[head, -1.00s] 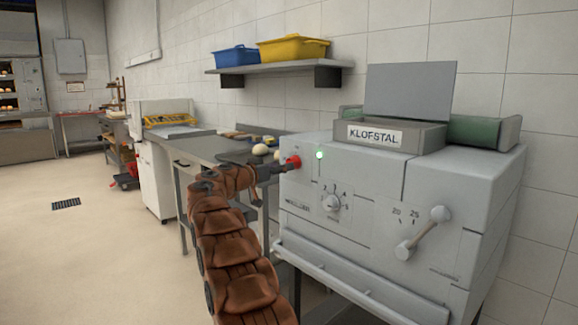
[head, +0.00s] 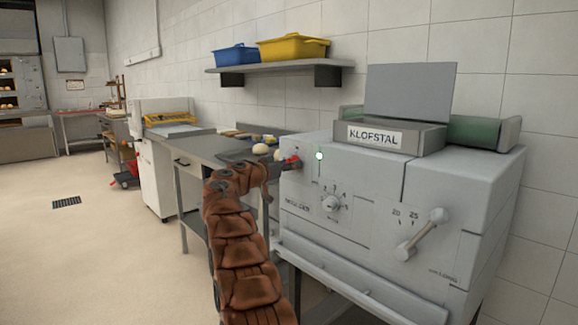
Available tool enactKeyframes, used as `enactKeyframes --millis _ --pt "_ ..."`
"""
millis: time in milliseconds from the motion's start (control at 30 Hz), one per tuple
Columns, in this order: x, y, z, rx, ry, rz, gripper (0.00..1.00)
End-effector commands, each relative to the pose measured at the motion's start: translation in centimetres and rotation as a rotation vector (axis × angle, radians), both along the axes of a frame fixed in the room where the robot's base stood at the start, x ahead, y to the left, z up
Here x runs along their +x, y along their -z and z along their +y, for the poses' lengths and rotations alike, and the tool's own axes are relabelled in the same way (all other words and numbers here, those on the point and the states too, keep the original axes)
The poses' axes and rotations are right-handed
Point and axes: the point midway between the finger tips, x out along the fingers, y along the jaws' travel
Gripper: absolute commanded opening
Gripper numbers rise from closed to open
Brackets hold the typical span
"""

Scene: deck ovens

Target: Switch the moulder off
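The moulder (head: 375,190) is the big grey machine marked KLOFSTAL at the right. Its red button (head: 293,161) is at the left end of the front face, partly hidden by my gripper. A small round lamp (head: 319,156) beside the button looks pale, almost white, with a green tint. My gripper (head: 283,166) is at the end of my brown-covered arm, with its tip at or very near the red button. I cannot tell whether it touches it. The fingers are small and dark, so their opening is not clear.
The moulder has a numbered dial (head: 331,203) and a lever (head: 422,236) on its front. A steel table (head: 205,147) with dough pieces stands behind my gripper. A shelf (head: 280,67) holds blue and yellow bins.

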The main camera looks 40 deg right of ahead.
Motion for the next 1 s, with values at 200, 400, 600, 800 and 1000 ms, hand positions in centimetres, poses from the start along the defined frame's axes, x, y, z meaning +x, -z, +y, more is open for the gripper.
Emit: enactKeyframes --millis 200,400,600,800,1000 --pt "0.0 -0.01 0.01 0.0 0.0 0.0 0.27" --pt "0.01 -0.01 0.01 0.0 0.0 0.0 0.08" --pt "0.02 -0.01 0.02 0.0 -0.001 0.015 0.08" --pt "0.01 -0.07 0.02 0.001 -0.001 0.088 0.08" --pt "-0.02 -0.14 -0.02 0.005 0.0 0.236 0.08"
